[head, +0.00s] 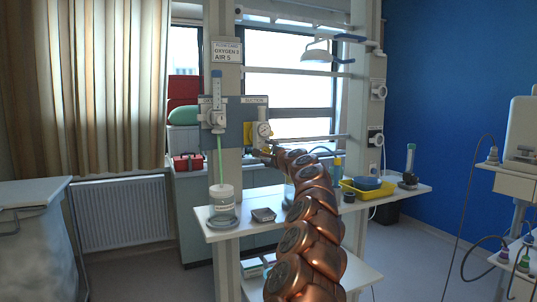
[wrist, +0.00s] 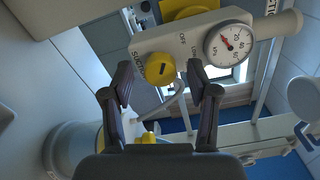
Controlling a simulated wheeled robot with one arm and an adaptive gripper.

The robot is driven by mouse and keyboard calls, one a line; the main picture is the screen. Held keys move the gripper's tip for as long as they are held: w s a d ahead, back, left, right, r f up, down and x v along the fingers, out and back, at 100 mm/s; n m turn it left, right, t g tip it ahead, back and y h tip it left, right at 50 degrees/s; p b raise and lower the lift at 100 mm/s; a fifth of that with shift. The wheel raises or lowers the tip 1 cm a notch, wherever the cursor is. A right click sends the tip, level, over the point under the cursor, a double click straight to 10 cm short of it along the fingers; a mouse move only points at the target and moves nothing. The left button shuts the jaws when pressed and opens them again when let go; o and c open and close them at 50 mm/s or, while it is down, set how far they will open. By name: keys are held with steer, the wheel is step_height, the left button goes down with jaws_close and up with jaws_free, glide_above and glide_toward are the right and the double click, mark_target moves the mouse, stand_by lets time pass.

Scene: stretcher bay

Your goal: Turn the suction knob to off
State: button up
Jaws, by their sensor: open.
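The suction knob is a yellow round dial (wrist: 160,69) with a dark pointer mark, on a pale regulator body (wrist: 188,45) lettered "SUCTION" and "OFF". A round white gauge (wrist: 229,44) with a red needle is beside it; the gauge also shows in the head view (head: 264,129). My gripper (wrist: 163,82) is open, with one dark finger on either side of the knob in the wrist view. Whether the fingers touch the knob cannot be told. In the head view my arm hides the knob and most of the gripper.
An oxygen flowmeter (head: 217,110) with a green tube stands left of the regulator on the wall rail. Below, a white shelf (head: 235,233) bears a humidifier jar (head: 222,208), a small dark box (head: 263,215) and a yellow tray (head: 366,194). A trolley stands at right.

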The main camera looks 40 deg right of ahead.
steer(key=shift+s, duration=0.1)
steer(key=v, duration=1.1)
steer(key=shift+s+a, duration=0.2)
steer(key=shift+s, duration=0.15)
stand_by(0.4)
stand_by(0.5)
